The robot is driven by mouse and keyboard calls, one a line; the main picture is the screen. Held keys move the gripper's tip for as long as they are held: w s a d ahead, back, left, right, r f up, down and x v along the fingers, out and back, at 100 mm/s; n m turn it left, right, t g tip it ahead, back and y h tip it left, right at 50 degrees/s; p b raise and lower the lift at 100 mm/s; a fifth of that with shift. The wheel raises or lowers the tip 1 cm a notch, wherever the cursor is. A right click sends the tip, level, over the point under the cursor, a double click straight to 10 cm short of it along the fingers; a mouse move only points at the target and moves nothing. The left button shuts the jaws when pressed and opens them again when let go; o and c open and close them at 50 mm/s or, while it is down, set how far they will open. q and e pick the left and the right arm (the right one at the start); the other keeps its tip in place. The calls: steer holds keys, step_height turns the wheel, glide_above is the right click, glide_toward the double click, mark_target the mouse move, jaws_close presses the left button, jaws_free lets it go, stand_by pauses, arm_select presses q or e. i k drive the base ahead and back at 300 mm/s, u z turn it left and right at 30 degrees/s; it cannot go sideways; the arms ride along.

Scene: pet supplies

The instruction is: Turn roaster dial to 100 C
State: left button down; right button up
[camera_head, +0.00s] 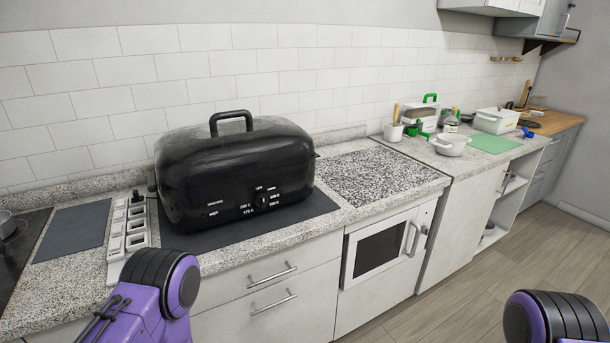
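A black roaster (236,165) with a domed lid and a top handle sits on a dark mat (215,237) on the counter. Its front carries white markings and a small round dial (262,200) right of the middle. The markings are too small to read clearly, so I cannot tell the dial's setting. My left arm, purple and black, shows at the bottom left, in front of the counter and below the roaster. My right arm shows at the bottom right corner, far from the roaster. Neither gripper's fingers are in view.
A pale rack of square holders (127,228) stands left of the roaster, beside another dark mat (74,231). A speckled bare counter patch (370,176) lies to its right. Drawers and a built-in microwave (381,250) are below. A white bowl (452,145) and containers stand farther right.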

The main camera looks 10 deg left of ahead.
mark_target(261, 200)
steer(key=z, duration=1.65)
steer(key=i, duration=1.8)
steer(key=u, duration=3.4)
